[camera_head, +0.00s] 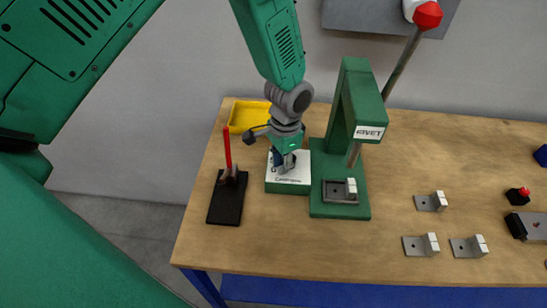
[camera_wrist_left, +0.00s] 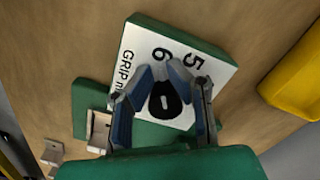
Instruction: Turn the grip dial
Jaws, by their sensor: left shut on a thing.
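The grip dial (camera_wrist_left: 166,101) is a black knob with a pale mark, on the white face of a small green box (camera_wrist_left: 130,55) printed with numbers and "GRIP". In the head view the box (camera_head: 288,188) sits on the table left of the green press; my gripper hides most of the dial. My left gripper (camera_head: 285,162) reaches down onto the box from above. In the left wrist view its blue-grey fingers (camera_wrist_left: 163,85) stand on both sides of the dial and are shut on it. My right gripper is not in view.
A green press marked "RIVET" (camera_head: 355,135) with a red-knobbed lever stands close right of the box. A black base (camera_head: 228,203) with a red lever stands to the left. A yellow tray (camera_head: 248,108) lies behind.

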